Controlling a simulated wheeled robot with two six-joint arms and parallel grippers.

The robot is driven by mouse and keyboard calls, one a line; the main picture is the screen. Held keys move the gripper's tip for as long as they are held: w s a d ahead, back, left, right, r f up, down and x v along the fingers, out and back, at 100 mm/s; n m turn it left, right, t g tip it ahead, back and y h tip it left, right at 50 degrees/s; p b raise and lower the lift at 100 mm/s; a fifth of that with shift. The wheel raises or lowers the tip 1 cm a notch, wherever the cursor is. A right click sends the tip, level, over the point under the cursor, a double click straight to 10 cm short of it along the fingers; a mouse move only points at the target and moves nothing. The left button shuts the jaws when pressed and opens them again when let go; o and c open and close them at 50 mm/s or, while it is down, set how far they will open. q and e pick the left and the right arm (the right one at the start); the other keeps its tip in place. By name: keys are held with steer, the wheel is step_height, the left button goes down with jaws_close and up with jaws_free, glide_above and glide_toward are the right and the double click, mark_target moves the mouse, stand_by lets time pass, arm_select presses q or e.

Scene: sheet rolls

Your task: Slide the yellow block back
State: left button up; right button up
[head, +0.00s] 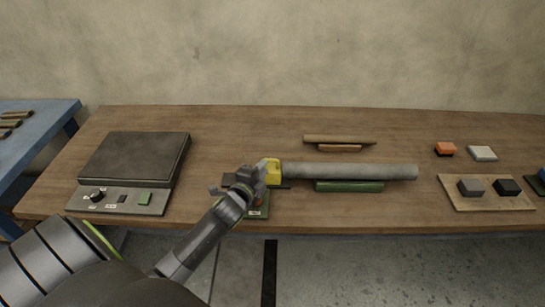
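The yellow block (273,171) stands at the left end of a long grey roll (350,172) on the wooden table. My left gripper (256,178) is at the block's left side, close to it or touching it. Its fingers are small and partly hidden by the wrist, so I cannot tell whether they are open or shut. A dark green base (259,211) with a small label lies partly hidden under my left gripper. My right gripper is not in view.
A green bar (349,187) lies in front of the roll and a brown rod (339,139) behind it. A dark flat device (135,157) with a control panel is at left. At right, a wooden board (487,201) holds grey and black blocks. The table's back strip is clear.

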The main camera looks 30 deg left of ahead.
mark_target(272, 164)
arm_select(q)
steer(key=x, duration=0.8)
jaws_close()
steer(key=shift+s, duration=0.1)
